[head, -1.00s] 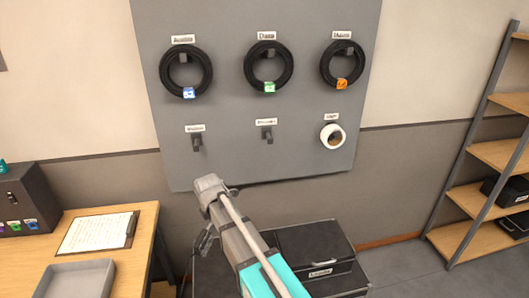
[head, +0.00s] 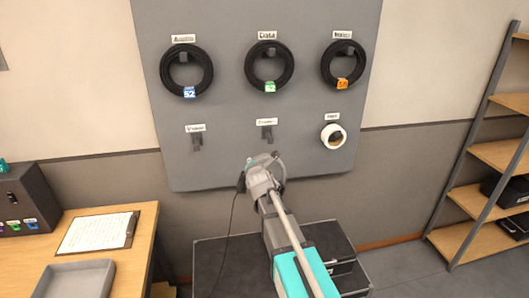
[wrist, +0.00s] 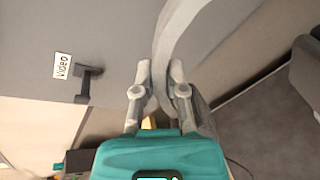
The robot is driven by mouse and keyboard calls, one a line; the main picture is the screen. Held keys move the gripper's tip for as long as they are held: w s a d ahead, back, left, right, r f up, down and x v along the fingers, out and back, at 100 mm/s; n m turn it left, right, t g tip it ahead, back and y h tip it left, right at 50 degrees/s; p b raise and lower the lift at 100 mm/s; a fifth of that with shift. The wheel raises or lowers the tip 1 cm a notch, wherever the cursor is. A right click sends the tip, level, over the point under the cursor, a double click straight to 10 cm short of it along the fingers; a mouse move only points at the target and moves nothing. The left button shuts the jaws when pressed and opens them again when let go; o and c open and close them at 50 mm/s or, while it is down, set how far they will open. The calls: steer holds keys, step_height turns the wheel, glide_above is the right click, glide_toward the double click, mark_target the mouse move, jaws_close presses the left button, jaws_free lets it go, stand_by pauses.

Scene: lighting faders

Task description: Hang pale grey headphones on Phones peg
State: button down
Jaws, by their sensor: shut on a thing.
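The pale grey headphones show in the wrist view as a curved band (wrist: 170,32) between the fingers. My gripper (wrist: 160,78) is shut on this band. In the head view my gripper (head: 262,165) is in front of the board's lower edge, below the middle peg. The headphones (head: 283,166) show there only in part, with a dark cable hanging at their left. The middle lower peg (head: 267,133) is bare; its label (head: 266,122) is blurred but seems to read Phones. The gap between headphones and board cannot be judged.
The grey board (head: 225,110) has a bare Video peg (head: 197,143) at lower left and a tape roll (head: 333,136) on the lower right peg. Several black cable coils (head: 269,67) hang above. A desk (head: 135,250) stands left, shelves (head: 495,155) right, dark cases (head: 325,240) below.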

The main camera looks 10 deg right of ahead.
mark_target(263, 155)
steer(key=d+r+t, duration=0.2)
steer(key=d+r, duration=0.1)
steer(key=d+r+t, duration=0.1)
steer(key=shift+w+d+r, duration=0.3)
steer(key=shift+w+d, duration=0.05)
steer(key=shift+d, duration=0.05)
steer(key=shift+w, duration=0.2)
steer(key=shift+w+f+b, duration=0.2)
steer(key=shift+w, duration=3)
steer(key=shift+w+f+b, duration=0.15)
steer(key=shift+w+b, duration=0.05)
steer(key=shift+w, duration=3)
steer(key=shift+s+a+f+b, duration=0.1)
steer(key=shift+f+b, duration=0.85)
steer(key=shift+f, duration=0.05)
steer(key=c, duration=0.6)
jaws_free()
steer(key=shift+s, duration=0.15)
steer(key=s, duration=1.1)
steer(key=shift+s, duration=0.35)
